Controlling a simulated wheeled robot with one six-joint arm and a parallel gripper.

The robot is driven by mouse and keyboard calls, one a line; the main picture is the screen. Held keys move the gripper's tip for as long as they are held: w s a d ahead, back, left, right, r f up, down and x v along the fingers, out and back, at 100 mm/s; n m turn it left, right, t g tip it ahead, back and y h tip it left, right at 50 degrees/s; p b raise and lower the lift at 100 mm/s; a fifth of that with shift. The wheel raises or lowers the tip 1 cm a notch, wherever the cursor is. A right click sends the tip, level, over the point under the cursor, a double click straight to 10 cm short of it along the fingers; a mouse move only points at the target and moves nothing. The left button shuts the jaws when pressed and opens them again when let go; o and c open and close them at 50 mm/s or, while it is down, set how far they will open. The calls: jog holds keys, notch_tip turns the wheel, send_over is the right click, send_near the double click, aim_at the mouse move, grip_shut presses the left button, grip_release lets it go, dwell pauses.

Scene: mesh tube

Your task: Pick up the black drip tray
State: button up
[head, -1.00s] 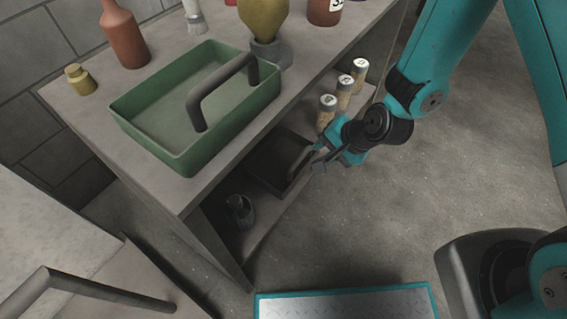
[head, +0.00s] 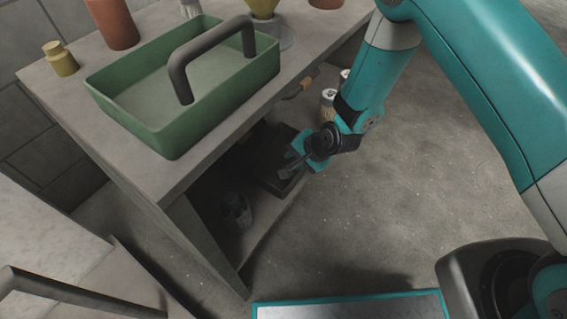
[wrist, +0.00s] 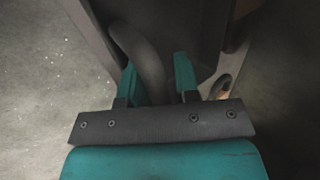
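The black drip tray (head: 263,172) sits on the shaded lower shelf under the bench, near its open front side. My gripper (head: 287,164) is at the tray's front side and covers part of it. In the wrist view, a dark curved handle (wrist: 143,50) runs down between the two teal fingers of my gripper (wrist: 158,78). The fingers stand apart on either side of the handle, and contact is not clear. Most of the tray body is dark or hidden in the wrist view.
A green tray with a grey handle (head: 175,140) stands on the bench top above. A dark object (head: 236,210) is on the lower shelf to the left. White-lidded containers (head: 328,98) stand on the shelf behind my arm.

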jog(key=shift+a+f, duration=0.1)
jog(key=shift+c, duration=0.2)
jog(key=shift+w, duration=0.1)
grip_shut()
